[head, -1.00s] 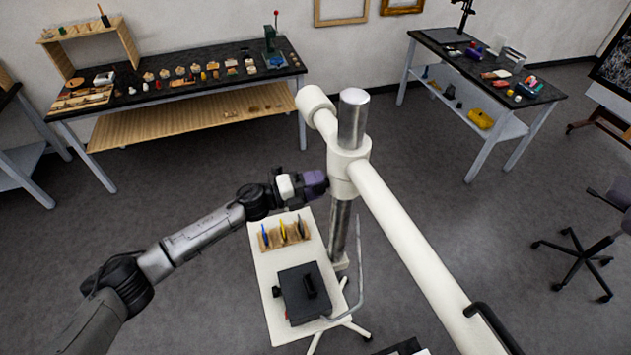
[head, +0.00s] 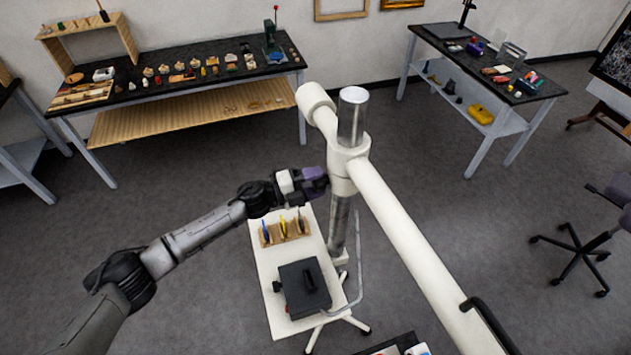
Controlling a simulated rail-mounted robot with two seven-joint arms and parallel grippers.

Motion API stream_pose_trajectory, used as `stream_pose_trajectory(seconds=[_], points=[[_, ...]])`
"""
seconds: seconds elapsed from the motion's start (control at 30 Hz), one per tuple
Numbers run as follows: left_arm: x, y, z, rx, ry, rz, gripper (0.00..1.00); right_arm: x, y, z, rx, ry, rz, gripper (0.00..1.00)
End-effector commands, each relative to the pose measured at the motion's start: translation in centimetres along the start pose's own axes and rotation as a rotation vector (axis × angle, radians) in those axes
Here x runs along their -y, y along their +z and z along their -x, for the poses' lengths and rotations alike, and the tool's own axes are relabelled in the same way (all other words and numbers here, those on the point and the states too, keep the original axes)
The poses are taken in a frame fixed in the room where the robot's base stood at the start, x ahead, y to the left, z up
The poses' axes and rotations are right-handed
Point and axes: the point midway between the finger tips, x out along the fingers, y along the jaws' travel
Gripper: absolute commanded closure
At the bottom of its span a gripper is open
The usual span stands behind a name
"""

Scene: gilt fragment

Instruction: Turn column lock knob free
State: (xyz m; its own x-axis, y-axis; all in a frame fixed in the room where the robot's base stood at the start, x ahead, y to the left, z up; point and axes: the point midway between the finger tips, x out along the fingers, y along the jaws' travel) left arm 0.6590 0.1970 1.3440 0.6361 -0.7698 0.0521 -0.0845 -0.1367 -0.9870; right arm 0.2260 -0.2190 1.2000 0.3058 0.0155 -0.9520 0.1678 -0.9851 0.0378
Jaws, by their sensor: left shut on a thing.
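A steel column (head: 339,230) stands upright with a white clamp collar (head: 347,160) around it and a long white arm (head: 410,240) running to the lower right. My left gripper (head: 318,182) is at the left side of the collar, its purple fingers against it. It is shut on the column lock knob, which the fingers hide. My left arm reaches in from the lower left. My right gripper is not in view.
A white trolley (head: 262,262) below holds a black box (head: 303,288) and a wooden rack (head: 285,232) with several tools. A long workbench (head: 210,85) stands at the back left, another bench (head: 455,60) at the back right. A swivel chair (head: 590,235) is at the right. Open floor lies between.

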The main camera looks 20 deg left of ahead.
Motion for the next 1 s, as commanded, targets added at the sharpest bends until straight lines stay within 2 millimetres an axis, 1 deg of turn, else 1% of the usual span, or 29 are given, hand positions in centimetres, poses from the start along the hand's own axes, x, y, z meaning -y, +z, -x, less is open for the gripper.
stream_pose_trajectory(seconds=[0.03, 0.2, 0.3, 0.57, 0.67, 0.73, 1.0], points=[[0.1, -0.1, -0.1, -0.003, -0.003, -0.001, 0.45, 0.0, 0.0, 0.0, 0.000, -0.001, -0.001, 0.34], [0.1, 0.0, 0.0, -0.002, -0.002, -0.001, 0.28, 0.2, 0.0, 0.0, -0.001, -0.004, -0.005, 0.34], [0.1, 0.0, 0.0, -0.001, -0.001, -0.001, 0.21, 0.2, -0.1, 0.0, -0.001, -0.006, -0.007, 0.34], [0.0, 0.0, 0.2, 0.000, 0.000, -0.001, 0.21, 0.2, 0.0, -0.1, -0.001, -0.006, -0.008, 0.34], [-0.2, 0.1, 1.1, 0.001, 0.000, -0.002, 0.21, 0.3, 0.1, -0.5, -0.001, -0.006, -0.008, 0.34], [-0.3, 0.1, 2.0, 0.001, 0.000, -0.002, 0.21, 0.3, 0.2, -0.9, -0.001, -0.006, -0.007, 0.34], [-0.5, 0.1, 7.4, 0.001, 0.002, -0.002, 0.21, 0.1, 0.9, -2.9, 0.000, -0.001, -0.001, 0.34]])
